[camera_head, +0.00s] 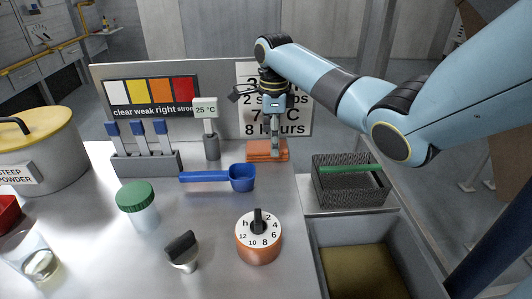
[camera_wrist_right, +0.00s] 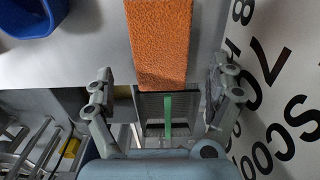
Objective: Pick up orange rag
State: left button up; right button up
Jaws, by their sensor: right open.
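The orange rag (camera_head: 255,152) lies folded and flat on the grey worktop, near the foot of the back panel. In the right wrist view the orange rag (camera_wrist_right: 160,38) is a long rough strip between and beyond my fingers. My right gripper (camera_head: 276,148) points down at the rag, its fingers overlapping the rag's right part in the head view. In the wrist view my right gripper (camera_wrist_right: 163,75) is open with wide-apart fingers and nothing held. Whether a fingertip touches the rag I cannot tell. My left gripper is not in view.
A blue scoop (camera_head: 241,178) lies just in front of the rag. A sign board (camera_head: 300,120) stands close behind. A dark mesh basket (camera_head: 345,190) with a green handle is to the right, and a round timer (camera_head: 259,245) in front.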

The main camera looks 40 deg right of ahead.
notch_tip(320, 180, down, 3)
jog(key=shift+f, duration=0.1)
jog(key=c, duration=1.2)
